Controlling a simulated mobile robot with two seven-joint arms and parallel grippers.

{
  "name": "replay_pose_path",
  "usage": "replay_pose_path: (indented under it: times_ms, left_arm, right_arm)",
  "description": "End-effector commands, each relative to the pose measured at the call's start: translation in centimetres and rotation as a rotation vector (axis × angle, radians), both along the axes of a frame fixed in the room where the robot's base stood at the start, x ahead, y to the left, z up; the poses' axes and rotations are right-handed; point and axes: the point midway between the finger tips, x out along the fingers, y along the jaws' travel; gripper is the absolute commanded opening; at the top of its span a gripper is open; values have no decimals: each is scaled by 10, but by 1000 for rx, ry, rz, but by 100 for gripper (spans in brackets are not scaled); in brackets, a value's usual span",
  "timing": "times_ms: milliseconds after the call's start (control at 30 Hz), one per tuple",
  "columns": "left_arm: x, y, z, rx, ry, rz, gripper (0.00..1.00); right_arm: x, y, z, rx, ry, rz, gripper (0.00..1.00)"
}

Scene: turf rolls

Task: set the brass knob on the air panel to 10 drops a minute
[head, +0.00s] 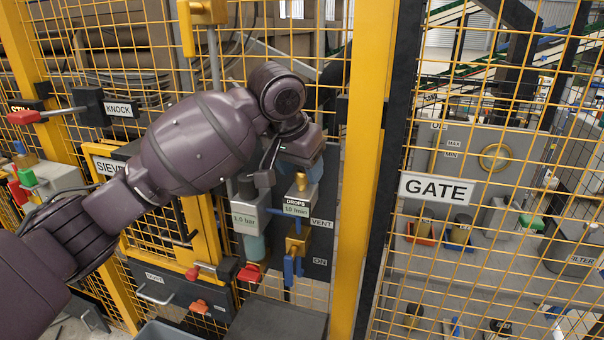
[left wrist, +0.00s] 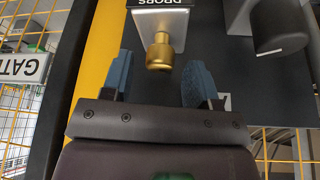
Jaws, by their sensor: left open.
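The brass knob (head: 300,181) sits on top of the grey drops unit (head: 297,212) on the dark air panel (head: 322,190). The unit's display reads 10 /min in the head view. In the left wrist view the brass knob (left wrist: 160,52) appears between the two blue fingertips, with a gap on each side. My left gripper (left wrist: 161,64) is open and empty. In the head view the left gripper (head: 306,163) is just above the knob, and its fingers are partly hidden by its own body. My right gripper is not in view.
Beside the drops unit is a regulator (head: 247,219) reading 1.0 bar; its dark knob (left wrist: 268,28) shows in the left wrist view. Below are a brass valve with a blue handle (head: 290,266) and a red handle (head: 250,272). A yellow post (head: 358,200) and mesh fence stand to the right.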

Motion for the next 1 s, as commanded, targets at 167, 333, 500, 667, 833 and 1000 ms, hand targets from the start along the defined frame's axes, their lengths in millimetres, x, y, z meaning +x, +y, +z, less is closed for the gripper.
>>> replay_pose_path:
  times_ms: [167,333,500,667,833,1000]
  left_arm:
    - [-11,6,30,-1,-4,-1,54]
    - [-20,13,58,1,-3,-2,54]
    - [-27,17,76,0,-1,-1,54]
    - [-29,19,83,1,-1,-1,54]
    - [-30,19,84,0,0,-1,54]
    - [-29,19,84,0,0,-1,54]
  right_arm:
    - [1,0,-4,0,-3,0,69]
    - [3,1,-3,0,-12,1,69]
    - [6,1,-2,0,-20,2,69]
    - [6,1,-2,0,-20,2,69]
    - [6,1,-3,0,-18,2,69]
    - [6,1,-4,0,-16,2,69]
